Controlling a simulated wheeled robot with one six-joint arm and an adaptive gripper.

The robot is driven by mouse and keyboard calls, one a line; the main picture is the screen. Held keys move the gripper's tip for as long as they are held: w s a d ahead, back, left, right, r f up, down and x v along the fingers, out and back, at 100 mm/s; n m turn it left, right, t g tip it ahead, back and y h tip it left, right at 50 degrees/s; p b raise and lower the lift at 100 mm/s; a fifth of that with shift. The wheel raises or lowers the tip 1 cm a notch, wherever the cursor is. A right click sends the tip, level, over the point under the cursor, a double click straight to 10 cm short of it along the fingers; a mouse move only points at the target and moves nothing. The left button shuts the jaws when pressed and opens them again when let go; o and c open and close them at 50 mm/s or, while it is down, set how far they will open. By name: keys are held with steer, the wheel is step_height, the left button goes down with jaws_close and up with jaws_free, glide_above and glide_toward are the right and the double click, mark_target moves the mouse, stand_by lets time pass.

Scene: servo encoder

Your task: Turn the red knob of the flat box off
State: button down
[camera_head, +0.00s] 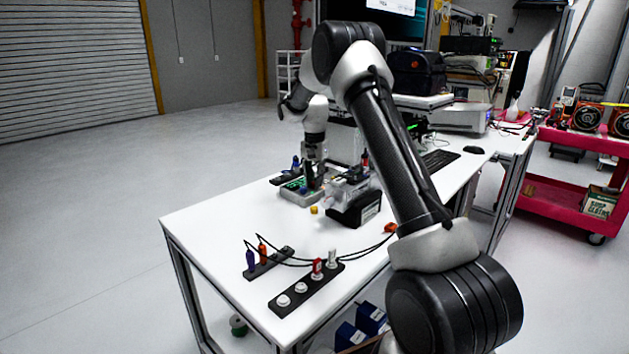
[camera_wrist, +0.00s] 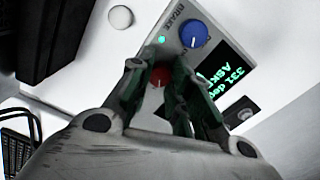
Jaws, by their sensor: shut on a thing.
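The flat box (camera_head: 298,197) lies on the white table under my gripper (camera_head: 314,180) in the head view. In the wrist view its grey face (camera_wrist: 178,53) shows a red knob (camera_wrist: 160,76), a larger blue knob (camera_wrist: 194,34), a lit green light (camera_wrist: 162,39) and a display (camera_wrist: 221,78) with green text, "331 deg" among it. The fingers of my gripper (camera_wrist: 159,80) are shut on the red knob, one on each side. The fingers hide part of the knob and of the box around it. The knob's pointer cannot be made out.
Black strips with plugs and cables (camera_head: 306,290) lie at the table's front. A white round thing (camera_wrist: 120,18) shows near the box. The table's left part is clear.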

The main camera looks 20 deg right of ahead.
steer(key=n, duration=0.5)
steer(key=shift+n, duration=0.3)
steer(key=n, duration=0.6)
stand_by(0.5)
steer(key=c, duration=1.3)
jaws_free()
steer(key=shift+r, duration=0.1)
step_height(320, 180, up, 12)
steer(key=shift+f, duration=0.1)
